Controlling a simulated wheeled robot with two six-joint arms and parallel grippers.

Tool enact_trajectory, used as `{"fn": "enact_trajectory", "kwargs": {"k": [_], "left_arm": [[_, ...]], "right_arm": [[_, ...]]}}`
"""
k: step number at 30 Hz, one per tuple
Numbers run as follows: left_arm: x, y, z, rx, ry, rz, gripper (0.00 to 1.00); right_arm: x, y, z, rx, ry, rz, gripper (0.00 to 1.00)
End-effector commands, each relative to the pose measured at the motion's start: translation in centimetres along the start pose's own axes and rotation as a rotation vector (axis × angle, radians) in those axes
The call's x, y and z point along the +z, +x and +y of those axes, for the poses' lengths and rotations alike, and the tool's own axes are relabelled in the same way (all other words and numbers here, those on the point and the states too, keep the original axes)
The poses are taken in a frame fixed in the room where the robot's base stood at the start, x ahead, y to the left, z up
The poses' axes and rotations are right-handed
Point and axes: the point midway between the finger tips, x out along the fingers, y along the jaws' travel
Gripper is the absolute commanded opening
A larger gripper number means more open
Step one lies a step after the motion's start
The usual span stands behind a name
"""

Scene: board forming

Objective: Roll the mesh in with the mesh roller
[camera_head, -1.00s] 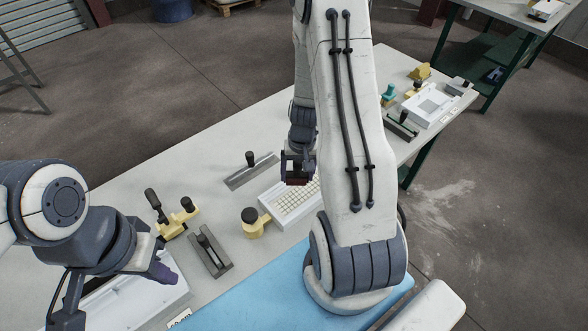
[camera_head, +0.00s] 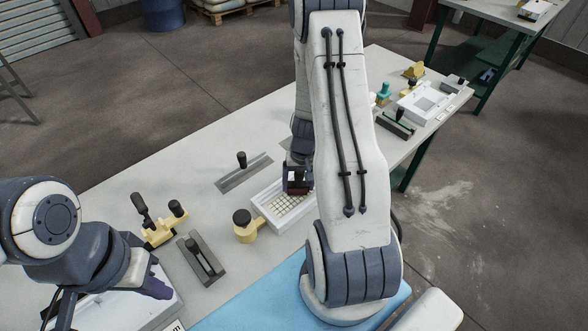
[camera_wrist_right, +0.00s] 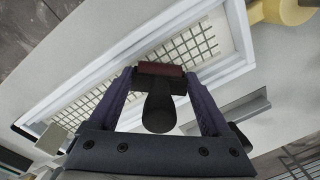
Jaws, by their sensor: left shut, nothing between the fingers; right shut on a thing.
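The white mould (camera_head: 262,207) lies on the table with a gridded mesh (camera_head: 286,206) inside it; the mesh also shows in the right wrist view (camera_wrist_right: 88,98). My right gripper (camera_head: 297,181) is over the mould, shut on the mesh roller. In the right wrist view the roller (camera_wrist_right: 160,72) has a dark handle between the fingers and a reddish drum over the mesh. Whether the drum touches the mesh I cannot tell. My right arm hides the mould's right end in the head view. My left gripper (camera_head: 75,305) is at the lower left, partly cut off, and shut.
A long flat trowel (camera_head: 243,172) lies behind the mould. A yellow tool with a dark knob (camera_head: 245,228), a grey float (camera_head: 202,258) and a yellow two-knob tool (camera_head: 160,222) stand to its left. A blue mat (camera_head: 245,303) lies in front. More tools and another mould (camera_head: 425,102) are at the far right.

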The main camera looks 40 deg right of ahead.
Motion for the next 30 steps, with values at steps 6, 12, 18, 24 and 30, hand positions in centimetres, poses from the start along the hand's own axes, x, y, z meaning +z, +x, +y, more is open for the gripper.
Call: {"fn": "enact_trajectory", "kwargs": {"k": [6, 12, 18, 24, 30], "left_arm": [[-0.1, -0.9, 0.1, 0.000, 0.000, 0.000, 0.00], [0.0, 0.1, 0.0, 0.000, 0.000, -0.001, 0.00], [0.1, 0.8, -0.1, 0.000, 0.000, -0.001, 0.00], [-0.1, -0.9, 0.1, 0.000, 0.000, 0.000, 0.00], [-0.1, -2.6, 0.2, 0.000, 0.001, 0.000, 0.00]], "right_arm": [[-1.0, -0.3, 1.3, 0.001, -0.003, 0.000, 0.08], [-0.1, 0.2, 0.4, -0.001, 0.003, 0.002, 0.08], [0.9, 0.3, -0.7, -0.002, 0.011, 0.002, 0.08], [1.1, -2.4, -1.2, 0.003, 0.011, 0.004, 0.08], [1.2, -4.0, -1.6, 0.003, 0.008, 0.001, 0.08]]}}
